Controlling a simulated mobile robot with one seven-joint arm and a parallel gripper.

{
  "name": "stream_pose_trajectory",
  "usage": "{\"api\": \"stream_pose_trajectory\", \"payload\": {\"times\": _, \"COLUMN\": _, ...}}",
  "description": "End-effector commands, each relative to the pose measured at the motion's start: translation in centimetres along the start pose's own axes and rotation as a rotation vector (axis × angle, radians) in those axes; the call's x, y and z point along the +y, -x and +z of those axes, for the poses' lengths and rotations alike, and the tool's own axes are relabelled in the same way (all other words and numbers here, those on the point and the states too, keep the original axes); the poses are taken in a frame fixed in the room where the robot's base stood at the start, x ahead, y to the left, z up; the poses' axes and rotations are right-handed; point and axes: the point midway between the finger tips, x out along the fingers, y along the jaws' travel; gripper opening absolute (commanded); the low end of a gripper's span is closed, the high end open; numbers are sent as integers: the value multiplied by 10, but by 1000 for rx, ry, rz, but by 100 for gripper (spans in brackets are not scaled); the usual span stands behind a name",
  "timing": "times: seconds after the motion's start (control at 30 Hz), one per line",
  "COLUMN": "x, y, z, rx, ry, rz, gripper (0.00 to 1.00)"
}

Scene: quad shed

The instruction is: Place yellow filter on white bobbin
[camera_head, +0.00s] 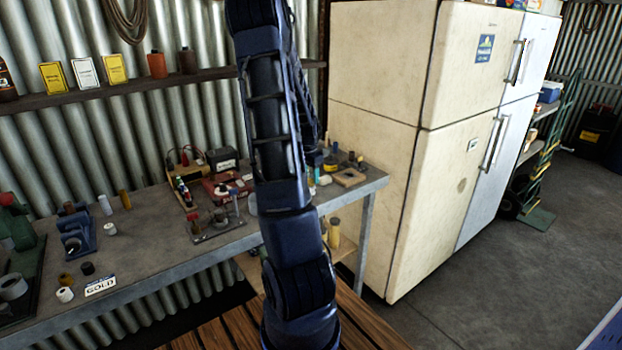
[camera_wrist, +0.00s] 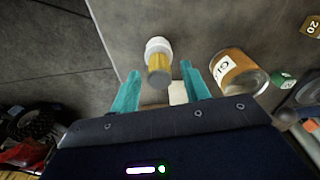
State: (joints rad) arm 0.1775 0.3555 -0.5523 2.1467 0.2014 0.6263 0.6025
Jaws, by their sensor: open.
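In the wrist view, a yellow filter (camera_wrist: 158,67) stands end to end with a white bobbin (camera_wrist: 158,46) on the grey bench top. They touch, and the yellow one appears to sit on the white one, with its near end toward the camera. My gripper (camera_wrist: 160,82) is open, its two teal fingers spread either side of the filter's near end, with a visible gap on each side. In the head view, my arm hides the gripper and this pair.
A glue jar (camera_wrist: 238,72) stands close right of my right finger, with a green block (camera_wrist: 284,79) beyond it. The bench edge is to the left, with floor beyond. In the head view, the workbench (camera_head: 150,237) holds several small items, beside a cream fridge (camera_head: 380,130).

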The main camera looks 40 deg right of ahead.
Motion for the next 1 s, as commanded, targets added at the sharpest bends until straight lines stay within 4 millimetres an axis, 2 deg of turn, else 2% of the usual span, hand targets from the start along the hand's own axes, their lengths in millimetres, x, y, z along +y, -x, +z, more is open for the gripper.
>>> {"api": "stream_pose_trajectory", "payload": {"times": 0.4, "x": -1, "y": 77, "z": 0, "rx": 1, "ry": 3, "rz": -2, "gripper": 46}}
{"api": "stream_pose_trajectory", "payload": {"times": 0.6, "x": 0, "y": 101, "z": 0, "rx": 0, "ry": 2, "rz": -1, "gripper": 46}}
{"api": "stream_pose_trajectory", "payload": {"times": 0.77, "x": 0, "y": 110, "z": 3, "rx": -2, "ry": 9, "rz": -3, "gripper": 46}}
{"api": "stream_pose_trajectory", "payload": {"times": 0.87, "x": 0, "y": 119, "z": 14, "rx": -10, "ry": 46, "rz": -21, "gripper": 46}}
{"api": "stream_pose_trajectory", "payload": {"times": 1.0, "x": -1, "y": 141, "z": 50, "rx": -29, "ry": 160, "rz": -71, "gripper": 46}}
